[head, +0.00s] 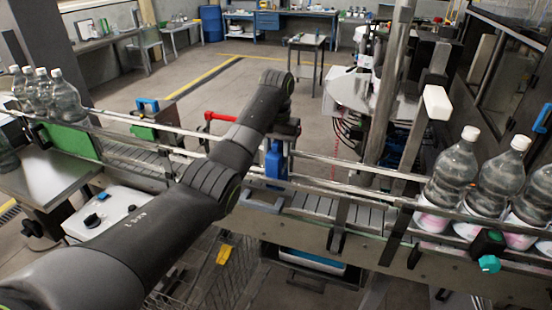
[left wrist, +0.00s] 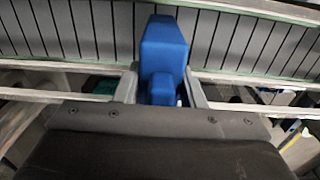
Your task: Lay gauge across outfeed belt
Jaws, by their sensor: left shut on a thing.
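My left gripper (head: 279,148) reaches over the conveyor from the left. It is shut on a blue block (head: 274,163), which may be the gauge. In the left wrist view the block (left wrist: 164,52) sits between the two fingers (left wrist: 162,92), with the slatted belt (left wrist: 235,45) beyond it. The belt (head: 318,207) runs between metal side rails in the head view. The block is upright near the rails, above or at the belt; I cannot tell whether it touches. My arm hides part of the belt. My right gripper is not in view.
Clear bottles (head: 452,172) with pink labels stand on the belt at the right. Unlabelled bottles (head: 62,97) stand at the far left. A red handle (head: 220,116) stands behind the rail. The labelling machine and a grey post (head: 391,85) rise behind the belt.

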